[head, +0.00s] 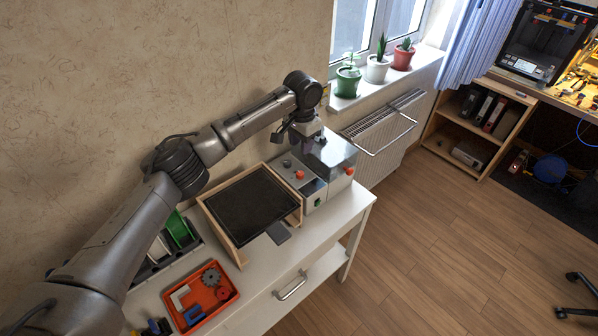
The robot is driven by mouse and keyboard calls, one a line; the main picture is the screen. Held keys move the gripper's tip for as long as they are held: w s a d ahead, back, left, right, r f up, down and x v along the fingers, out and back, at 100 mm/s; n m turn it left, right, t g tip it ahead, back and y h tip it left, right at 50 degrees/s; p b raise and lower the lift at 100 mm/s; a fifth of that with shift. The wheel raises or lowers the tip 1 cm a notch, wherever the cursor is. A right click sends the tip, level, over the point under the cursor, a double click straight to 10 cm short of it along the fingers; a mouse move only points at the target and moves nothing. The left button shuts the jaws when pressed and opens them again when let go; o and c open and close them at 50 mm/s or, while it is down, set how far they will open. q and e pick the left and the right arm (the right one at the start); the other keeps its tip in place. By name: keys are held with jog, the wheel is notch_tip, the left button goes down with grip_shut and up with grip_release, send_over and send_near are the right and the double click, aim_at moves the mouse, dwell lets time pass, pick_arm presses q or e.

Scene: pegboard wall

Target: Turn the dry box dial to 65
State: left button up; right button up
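A grey box unit with a shiny grey top (331,152) stands at the far right end of the white table. It has a red knob (349,171) on its front. Left of it is a lower grey panel (296,177) with another red knob (299,174). I cannot tell which of these is the dry box dial, and no scale numbers are readable. My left gripper (305,140) is above the back of these units, apart from both red knobs as far as I can see. Its fingers are too small and partly hidden to tell their opening. My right gripper is out of view.
A wooden frame with a black mesh (250,208) lies left of the units. An orange tray (201,298) with small parts is at the table's near end. Potted plants (376,69) stand on the sill above a radiator (383,137).

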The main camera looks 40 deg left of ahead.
aim_at(300, 173)
pick_arm(q)
notch_tip(300, 173, down, 10)
jog(key=shift+a+f+b, duration=0.1)
jog(key=shift+f+b, duration=0.05)
jog(key=shift+b, duration=1.05)
jog(key=shift+f, duration=0.95)
jog(key=shift+c, duration=0.4)
